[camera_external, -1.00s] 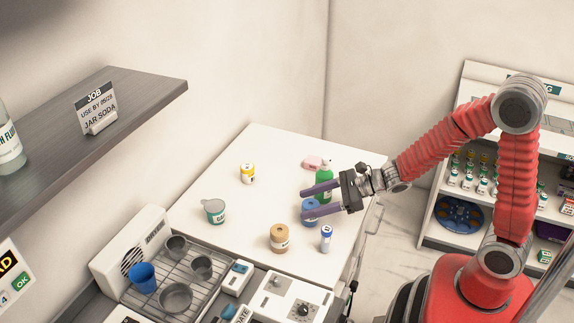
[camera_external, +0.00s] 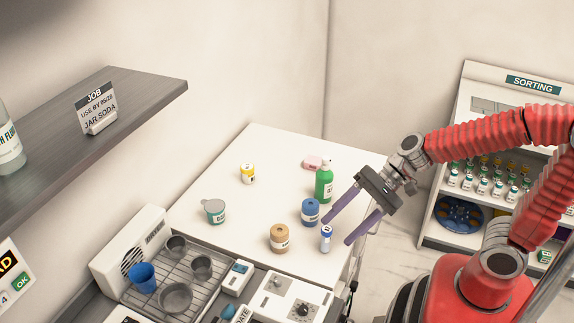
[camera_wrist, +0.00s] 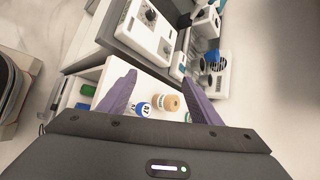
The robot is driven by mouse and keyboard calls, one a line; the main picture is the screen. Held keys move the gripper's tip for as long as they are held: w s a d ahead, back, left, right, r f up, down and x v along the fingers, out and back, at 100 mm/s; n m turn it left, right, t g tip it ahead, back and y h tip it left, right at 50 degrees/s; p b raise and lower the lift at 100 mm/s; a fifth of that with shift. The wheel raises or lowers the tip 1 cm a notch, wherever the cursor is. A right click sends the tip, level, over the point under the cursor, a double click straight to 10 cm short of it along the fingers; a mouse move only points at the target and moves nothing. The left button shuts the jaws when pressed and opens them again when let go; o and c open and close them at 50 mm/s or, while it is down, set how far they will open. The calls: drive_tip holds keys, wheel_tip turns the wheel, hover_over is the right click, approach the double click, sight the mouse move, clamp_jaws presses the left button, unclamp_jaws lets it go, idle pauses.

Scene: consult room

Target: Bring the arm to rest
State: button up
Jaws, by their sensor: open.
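My gripper (camera_external: 339,231) is open and empty, with its two purple fingers apart. In the external view it hangs at the right edge of the white table (camera_external: 262,152), its fingers pointing down and left. A small white bottle with a blue cap (camera_external: 326,239) is close to the fingers; I cannot tell whether they touch. A blue jar (camera_external: 311,211) and a green bottle (camera_external: 324,184) stand just left of the gripper. In the wrist view my gripper (camera_wrist: 157,90) frames a tan jar (camera_wrist: 168,103) and the blue-capped bottle (camera_wrist: 142,109) between its fingers.
On the table stand a tan jar (camera_external: 279,239), a grey-lidded jar (camera_external: 214,211), a yellow-topped jar (camera_external: 248,173) and a pink item (camera_external: 313,162). A rack with cups (camera_external: 176,297) is at the front left. A sorting shelf (camera_external: 431,220) stands at the right.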

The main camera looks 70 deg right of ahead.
drive_tip(key=s+d+r+n+g+h, duration=0.1)
drive_tip(key=s+d+r+n+h, duration=0.1)
drive_tip(key=s+d+n+h, duration=0.6)
drive_tip(key=s+d+n, duration=0.4)
drive_tip(key=s+n, duration=0.1)
drive_tip(key=shift+s+d+n, duration=0.15)
drive_tip(key=shift+s+n, duration=0.15)
